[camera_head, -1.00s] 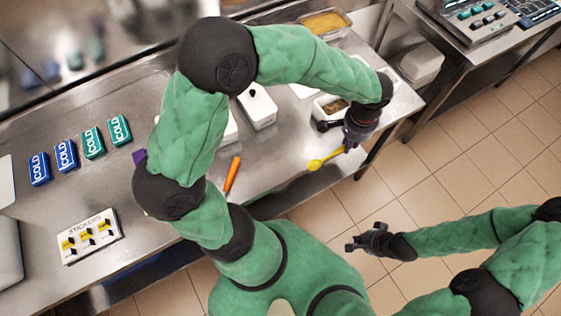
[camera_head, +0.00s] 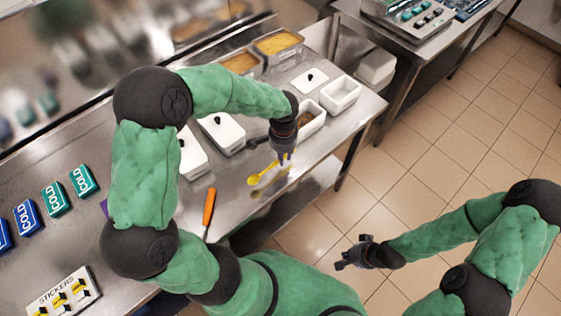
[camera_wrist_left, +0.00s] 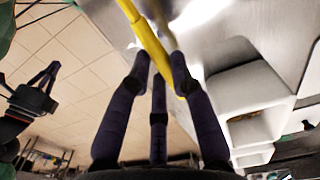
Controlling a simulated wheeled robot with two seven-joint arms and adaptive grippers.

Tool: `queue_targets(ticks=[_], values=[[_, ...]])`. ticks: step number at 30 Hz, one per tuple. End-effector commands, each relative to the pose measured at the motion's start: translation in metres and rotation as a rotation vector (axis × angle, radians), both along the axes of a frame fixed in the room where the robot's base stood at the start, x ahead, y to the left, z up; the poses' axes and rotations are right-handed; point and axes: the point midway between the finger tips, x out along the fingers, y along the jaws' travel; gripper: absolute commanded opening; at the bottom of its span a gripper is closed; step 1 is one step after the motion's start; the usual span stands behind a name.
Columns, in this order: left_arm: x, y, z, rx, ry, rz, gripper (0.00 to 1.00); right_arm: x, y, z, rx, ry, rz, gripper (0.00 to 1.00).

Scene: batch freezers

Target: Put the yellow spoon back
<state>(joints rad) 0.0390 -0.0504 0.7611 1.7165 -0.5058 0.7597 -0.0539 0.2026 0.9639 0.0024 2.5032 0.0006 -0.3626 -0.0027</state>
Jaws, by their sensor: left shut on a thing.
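The yellow spoon (camera_head: 256,179) is held at the front part of the steel counter, its bowl pointing left and down in the head view. My left gripper (camera_head: 283,158) is shut on its handle, and the spoon appears to be a little above the counter. In the left wrist view the yellow handle (camera_wrist_left: 148,38) passes between the dark fingers (camera_wrist_left: 160,75). My right gripper (camera_head: 352,254) is empty and appears open, out over the tiled floor; it also shows in the left wrist view (camera_wrist_left: 36,92).
White tubs stand behind my left gripper: one with brown contents (camera_head: 305,117), one empty (camera_head: 341,94). A loose lid (camera_head: 311,80) and lidded white tubs (camera_head: 222,133) are nearby. An orange-handled tool (camera_head: 209,208) lies left of the spoon. Clear yellow-filled tubs (camera_head: 279,43) stand behind.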

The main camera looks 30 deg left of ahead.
Motion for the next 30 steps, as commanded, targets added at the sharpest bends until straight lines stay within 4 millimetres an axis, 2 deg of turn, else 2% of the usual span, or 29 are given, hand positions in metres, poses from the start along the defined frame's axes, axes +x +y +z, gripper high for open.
queue_targets(ticks=[5, 7, 13, 25, 26, 27, 28, 30], values=[[0.000, 0.006, -0.008, 0.000, -0.001, 0.000, 0.00, 0.000, 0.000, -0.002, 0.000, 0.000, 0.000, 0.00], [0.000, 0.012, -0.015, -0.001, 0.001, 0.002, 0.00, 0.000, 0.000, -0.004, 0.000, 0.000, 0.000, 0.00], [0.000, 0.010, -0.042, -0.001, 0.001, 0.000, 0.00, 0.000, 0.000, -0.011, 0.000, 0.000, 0.000, 0.00], [0.000, 0.010, -0.046, 0.000, -0.001, 0.000, 0.00, 0.000, 0.000, -0.014, 0.000, 0.000, 0.000, 0.00], [0.000, 0.010, -0.046, 0.000, -0.001, -0.001, 0.28, 0.000, 0.000, -0.013, 0.000, 0.000, 0.000, 0.00], [0.000, 0.010, -0.045, 0.000, -0.001, -0.001, 0.39, 0.000, 0.000, -0.013, 0.000, 0.000, 0.000, 0.00], [0.000, 0.010, -0.045, 0.000, -0.001, -0.001, 0.46, 0.000, 0.000, -0.013, 0.000, 0.000, 0.000, 0.00], [0.000, 0.010, -0.045, 0.000, -0.001, -0.001, 0.46, 0.000, 0.000, -0.013, 0.000, 0.000, 0.000, 0.00]])
